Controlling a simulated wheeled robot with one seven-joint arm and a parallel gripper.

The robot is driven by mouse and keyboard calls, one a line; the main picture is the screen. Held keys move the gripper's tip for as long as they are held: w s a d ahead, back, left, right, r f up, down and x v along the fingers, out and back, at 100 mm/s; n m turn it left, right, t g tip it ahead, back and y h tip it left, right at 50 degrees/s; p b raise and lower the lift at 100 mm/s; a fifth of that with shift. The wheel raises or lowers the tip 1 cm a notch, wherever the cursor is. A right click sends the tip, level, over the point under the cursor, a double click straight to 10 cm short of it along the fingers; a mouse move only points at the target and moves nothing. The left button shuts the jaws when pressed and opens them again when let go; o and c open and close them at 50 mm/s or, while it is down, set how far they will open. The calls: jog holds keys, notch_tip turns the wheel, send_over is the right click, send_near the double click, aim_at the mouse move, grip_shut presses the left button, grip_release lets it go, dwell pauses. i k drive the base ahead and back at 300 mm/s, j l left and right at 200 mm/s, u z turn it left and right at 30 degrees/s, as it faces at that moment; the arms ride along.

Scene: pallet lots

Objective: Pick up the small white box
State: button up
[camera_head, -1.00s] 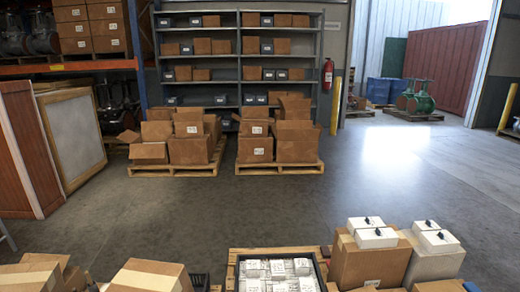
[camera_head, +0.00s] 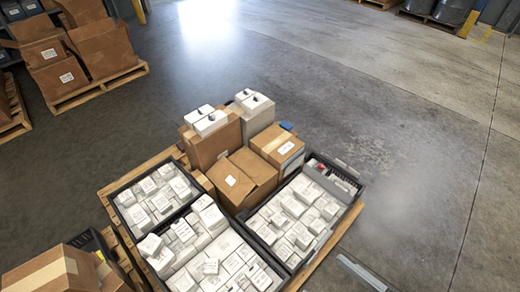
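Several small white boxes are in view; I cannot tell which one is meant. Two small white boxes, one at the back (camera_head: 198,114) and one in front (camera_head: 211,123), lie on a tall brown carton (camera_head: 214,145). Two more, one at the back (camera_head: 243,95) and one in front (camera_head: 257,104), lie on a pale grey carton (camera_head: 262,121). Each has a small dark mark on top. Many other small white boxes fill dark trays on the same pallet, such as one at the left tray's middle (camera_head: 160,201). My gripper is not in view.
The dark right tray (camera_head: 345,185) stands beside brown cartons (camera_head: 277,146) on a wooden pallet (camera_head: 113,186). A brown carton (camera_head: 62,272) is at the lower left. Stacked cartons (camera_head: 100,50) stand on another pallet at the upper left.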

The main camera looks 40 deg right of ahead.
aim_at(317, 226)
jog(key=k+j+z, duration=0.1)
jog(key=k+z, duration=0.5)
jog(key=z, duration=0.25)
